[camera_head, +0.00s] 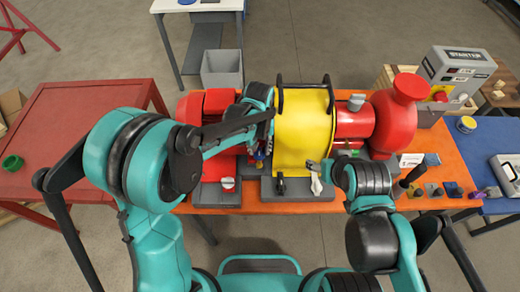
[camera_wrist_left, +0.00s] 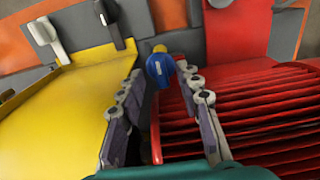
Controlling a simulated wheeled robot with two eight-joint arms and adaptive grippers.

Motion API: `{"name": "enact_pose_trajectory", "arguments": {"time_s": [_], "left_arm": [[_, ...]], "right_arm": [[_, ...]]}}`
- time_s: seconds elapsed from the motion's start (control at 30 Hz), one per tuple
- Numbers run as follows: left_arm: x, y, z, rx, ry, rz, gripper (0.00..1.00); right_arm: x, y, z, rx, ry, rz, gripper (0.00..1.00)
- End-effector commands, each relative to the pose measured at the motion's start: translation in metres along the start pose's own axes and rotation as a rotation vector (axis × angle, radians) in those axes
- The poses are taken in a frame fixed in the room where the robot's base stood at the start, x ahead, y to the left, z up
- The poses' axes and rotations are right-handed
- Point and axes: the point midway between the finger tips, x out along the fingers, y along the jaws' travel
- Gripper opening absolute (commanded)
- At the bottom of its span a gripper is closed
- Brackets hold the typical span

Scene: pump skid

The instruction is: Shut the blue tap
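The blue tap (camera_wrist_left: 160,70) is a round blue knob with a white mark, on a yellow stub between the yellow housing (camera_wrist_left: 60,105) and the red ribbed unit (camera_wrist_left: 235,120). My left gripper (camera_wrist_left: 161,82) is open, with one finger on each side of the tap in the wrist view; I see no clear contact. In the head view the left gripper (camera_head: 261,145) reaches down between the red unit and the yellow housing (camera_head: 303,130), mostly hiding the tap. My right gripper (camera_head: 320,166) is near the white lever, partly hidden by its arm; its opening is unclear.
A white lever (camera_head: 316,184) and a black lever (camera_head: 280,184) stand in front of the yellow housing. A white dial (camera_head: 228,184) sits left of them. The red pump (camera_head: 396,115) and grey starter box (camera_head: 455,72) stand to the right. The red table (camera_head: 75,130) is mostly clear.

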Motion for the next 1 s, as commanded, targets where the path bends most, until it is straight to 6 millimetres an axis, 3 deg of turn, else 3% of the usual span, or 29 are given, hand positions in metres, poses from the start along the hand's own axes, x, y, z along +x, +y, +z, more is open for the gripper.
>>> {"name": "enact_pose_trajectory", "arguments": {"time_s": [0.1, 0.37, 0.4, 0.53, 1.0], "left_arm": [[0.0090, -0.0002, 0.0002, 0.000, 0.000, 0.000, 0.34], [0.0106, -0.0002, 0.0001, 0.000, 0.000, 0.000, 0.34], [0.0106, -0.0002, 0.0001, 0.000, 0.000, 0.000, 0.32], [0.0105, -0.0002, 0.0002, 0.000, 0.000, 0.000, 0.00], [0.0109, -0.0003, 0.0003, 0.053, 0.000, 0.000, 0.00]], "right_arm": [[0.0013, 0.0000, 0.0009, 0.000, 0.000, 0.000, 0.64], [0.0011, 0.0001, 0.0007, 0.000, 0.000, 0.000, 0.64], [0.0011, 0.0001, 0.0007, 0.000, 0.000, 0.000, 0.64], [0.0011, 0.0000, 0.0007, 0.000, 0.000, 0.000, 0.64], [0.0034, 0.0001, 0.0024, 0.000, 0.000, 0.000, 0.64]]}}
